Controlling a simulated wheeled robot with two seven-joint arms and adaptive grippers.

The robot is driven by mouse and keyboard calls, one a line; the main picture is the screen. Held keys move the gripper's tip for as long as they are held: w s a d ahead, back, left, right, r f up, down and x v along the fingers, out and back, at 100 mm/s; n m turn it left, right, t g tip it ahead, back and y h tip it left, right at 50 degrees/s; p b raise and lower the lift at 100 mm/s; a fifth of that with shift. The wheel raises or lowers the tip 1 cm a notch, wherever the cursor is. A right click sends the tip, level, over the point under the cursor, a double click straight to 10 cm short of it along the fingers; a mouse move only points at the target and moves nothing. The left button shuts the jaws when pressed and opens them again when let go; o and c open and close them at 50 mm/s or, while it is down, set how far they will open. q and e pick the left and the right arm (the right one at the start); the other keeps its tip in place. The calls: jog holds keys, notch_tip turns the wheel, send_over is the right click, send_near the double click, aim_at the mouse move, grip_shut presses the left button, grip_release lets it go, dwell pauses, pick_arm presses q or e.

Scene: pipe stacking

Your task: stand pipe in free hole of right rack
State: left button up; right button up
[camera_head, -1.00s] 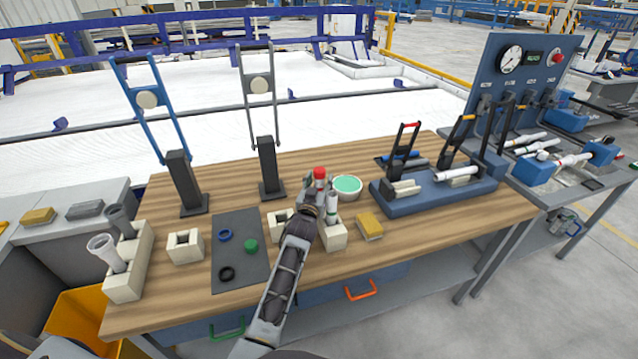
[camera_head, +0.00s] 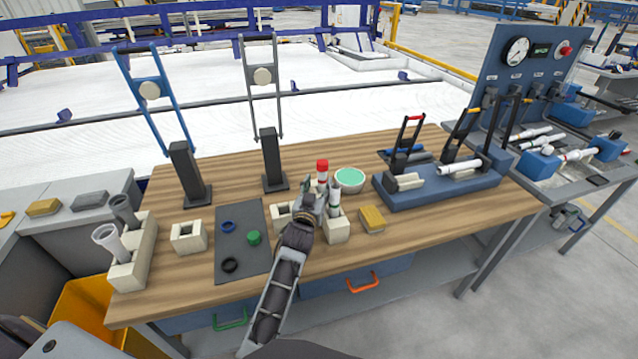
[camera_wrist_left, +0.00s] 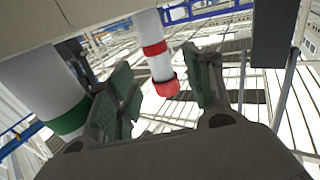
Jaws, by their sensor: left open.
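A white pipe with a red cap (camera_head: 322,172) stands upright at the right rack (camera_head: 338,231), a beige block partly hidden by my gripper. A second white pipe with a green band (camera_head: 335,199) stands beside it. My left gripper (camera_head: 312,199) is open in front of the red-capped pipe. In the left wrist view the red-capped pipe (camera_wrist_left: 158,60) shows between the spread fingers (camera_wrist_left: 165,92), with no clear contact. The green-banded pipe (camera_wrist_left: 45,90) is left of the fingers there. The lower end of the red-capped pipe is hidden in the head view. My right gripper is out of view.
A beige rack (camera_head: 146,253) with two grey pipes stands at the left. The right front tabletop is clear.

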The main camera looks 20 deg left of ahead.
pick_arm(q)
jog(key=shift+s+d, duration=0.1)
jog(key=shift+s, duration=0.8)
jog(key=shift+d, duration=0.1)
dwell(0.4)
jog(key=shift+r, duration=0.1)
notch_tip(320, 180, up, 10)
jog(key=p, duration=0.9)
jog(key=shift+p, duration=0.4)
